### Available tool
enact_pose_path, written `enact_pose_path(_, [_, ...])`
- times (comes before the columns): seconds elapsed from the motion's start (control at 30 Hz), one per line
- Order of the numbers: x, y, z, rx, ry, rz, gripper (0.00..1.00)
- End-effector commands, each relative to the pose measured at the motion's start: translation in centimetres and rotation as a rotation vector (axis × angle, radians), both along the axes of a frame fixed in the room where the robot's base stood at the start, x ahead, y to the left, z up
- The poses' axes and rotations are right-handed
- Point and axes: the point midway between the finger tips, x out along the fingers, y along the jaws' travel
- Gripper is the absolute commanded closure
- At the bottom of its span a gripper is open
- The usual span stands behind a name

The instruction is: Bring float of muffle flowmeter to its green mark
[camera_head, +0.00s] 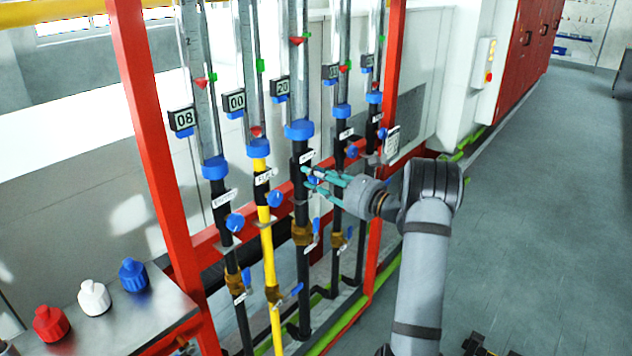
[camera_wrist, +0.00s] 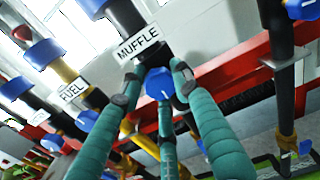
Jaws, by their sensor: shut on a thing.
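The muffle flowmeter (camera_head: 299,95) is the middle clear tube, with a blue collar and a display that seems to read 20. A white MUFFLE label (camera_wrist: 138,43) is on the black pipe under the tube. My gripper (camera_head: 312,178) is at this pipe, below the label. In the wrist view, its teal fingers surround the blue knob (camera_wrist: 159,84) and are shut on it.
Similar flowmeters with blue knobs stand on both sides, including the yellow FUEL pipe (camera_head: 265,225) to the left. Red frame posts (camera_head: 150,130) flank the row. A metal bench (camera_head: 120,325) with coloured bottles is lower left. The floor at right (camera_head: 540,190) is clear.

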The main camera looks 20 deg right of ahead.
Motion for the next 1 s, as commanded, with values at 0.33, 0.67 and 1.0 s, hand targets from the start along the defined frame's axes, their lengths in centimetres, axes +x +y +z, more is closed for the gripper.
enact_pose_path(0.33, [0.0,-0.1,0.2,0.002,-0.004,-0.001,0.56])
enact_pose_path(0.67, [0.0,0.0,0.1,0.002,-0.002,-0.001,0.50])
enact_pose_path(1.0, [-3.6,-1.9,0.1,0.003,0.000,-0.006,0.50])
